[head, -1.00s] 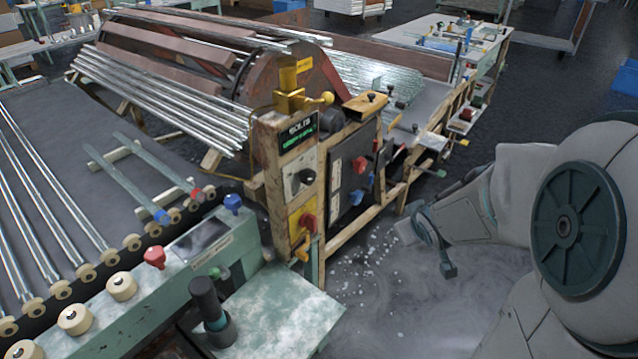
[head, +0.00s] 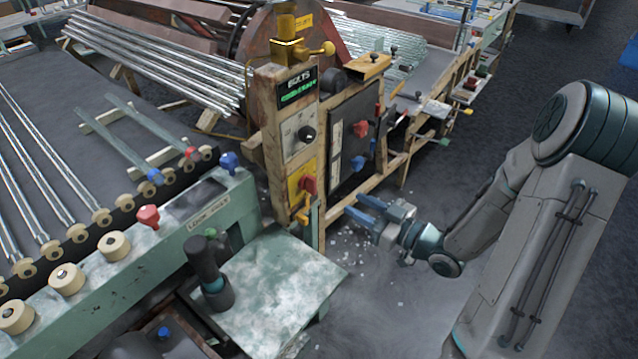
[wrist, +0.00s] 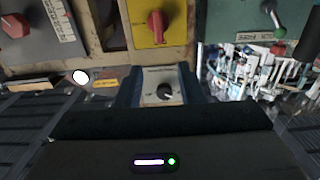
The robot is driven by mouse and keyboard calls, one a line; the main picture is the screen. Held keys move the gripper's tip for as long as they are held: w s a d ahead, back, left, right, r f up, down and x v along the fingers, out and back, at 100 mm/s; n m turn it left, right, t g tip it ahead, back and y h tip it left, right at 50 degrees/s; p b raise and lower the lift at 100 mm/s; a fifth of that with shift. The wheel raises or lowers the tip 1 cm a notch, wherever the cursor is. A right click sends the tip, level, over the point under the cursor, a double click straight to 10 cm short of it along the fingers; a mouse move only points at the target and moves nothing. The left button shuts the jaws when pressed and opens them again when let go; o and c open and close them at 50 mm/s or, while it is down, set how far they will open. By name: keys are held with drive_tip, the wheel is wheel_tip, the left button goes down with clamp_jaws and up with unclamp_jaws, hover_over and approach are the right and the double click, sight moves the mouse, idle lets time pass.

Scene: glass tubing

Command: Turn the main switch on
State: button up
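A red rotary knob (head: 308,185) on a yellow plate (head: 294,181), which looks like the main switch, sits low on the wooden post's panel. In the wrist view the red knob (wrist: 155,27) is at the top, its grip pointing up and down in the picture. My gripper (head: 352,207) is to the right of the post and apart from the knob. Its blue fingers point left and stand open and empty. In the wrist view a pale plate with a black knob (wrist: 164,92) shows between the fingertips (wrist: 161,80).
Above the yellow plate are the black knob (head: 306,133) and a green-lit display (head: 298,90). A dark panel (head: 352,130) with red and blue knobs stands to the right. A green bench (head: 265,290) lies below left.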

sight(316, 181)
drive_tip(key=x, duration=1.2)
drive_tip(key=shift+w+a+p, duration=0.25)
drive_tip(key=shift+p, duration=0.05)
drive_tip(key=shift+d, duration=0.1)
clamp_jaws()
